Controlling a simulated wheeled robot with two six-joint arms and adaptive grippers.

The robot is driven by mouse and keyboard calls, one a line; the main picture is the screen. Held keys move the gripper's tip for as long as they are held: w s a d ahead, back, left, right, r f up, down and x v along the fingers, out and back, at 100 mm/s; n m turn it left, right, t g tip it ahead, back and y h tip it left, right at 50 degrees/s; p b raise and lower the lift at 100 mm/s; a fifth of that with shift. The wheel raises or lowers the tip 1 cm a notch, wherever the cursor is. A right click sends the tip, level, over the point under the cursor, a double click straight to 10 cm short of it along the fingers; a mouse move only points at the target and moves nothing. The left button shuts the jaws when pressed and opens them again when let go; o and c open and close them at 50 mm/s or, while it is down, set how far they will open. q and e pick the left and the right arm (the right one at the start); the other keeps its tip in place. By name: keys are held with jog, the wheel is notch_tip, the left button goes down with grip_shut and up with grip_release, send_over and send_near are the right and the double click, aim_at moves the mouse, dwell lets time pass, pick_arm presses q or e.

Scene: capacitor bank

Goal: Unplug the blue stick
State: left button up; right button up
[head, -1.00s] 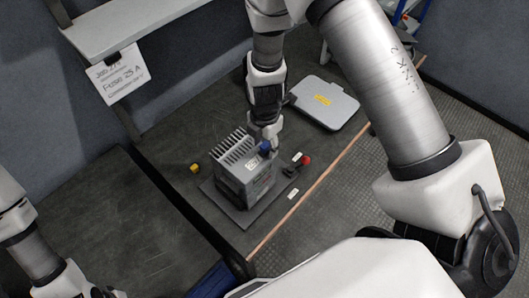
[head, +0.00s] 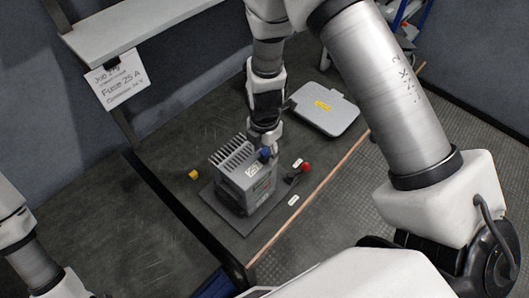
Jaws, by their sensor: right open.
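A blue stick (head: 264,154) shows at the upper right side of a grey finned box (head: 240,182), which stands on a dark flat plate (head: 248,221). My right gripper (head: 265,146) points down from above, right at the blue stick, with its fingertips close around or beside it. The fingers are open; whether they touch the stick is too small to tell. My left arm comes in at the lower left edge, and its gripper is out of the picture.
A red-knobbed part (head: 305,167) sits right of the box, with small white labels near it. A yellow piece (head: 194,174) lies to the left. A grey lid (head: 325,108) with a yellow label lies behind. A shelf (head: 140,25) with a hanging paper sign (head: 117,78) is at upper left.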

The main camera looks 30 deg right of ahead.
aim_at(265, 151)
dwell(0.4)
pick_arm(q)
jog(key=shift+f+b, duration=0.3)
pick_arm(e)
grip_shut()
jog(key=shift+s, duration=0.1)
pick_arm(q)
jog(key=shift+r, duration=0.1)
pick_arm(e)
jog(key=shift+r, duration=0.1)
pick_arm(q)
jog(key=shift+r+p, duration=1.75)
jog(key=shift+p, duration=0.05)
pick_arm(e)
jog(key=shift+r, duration=2.9)
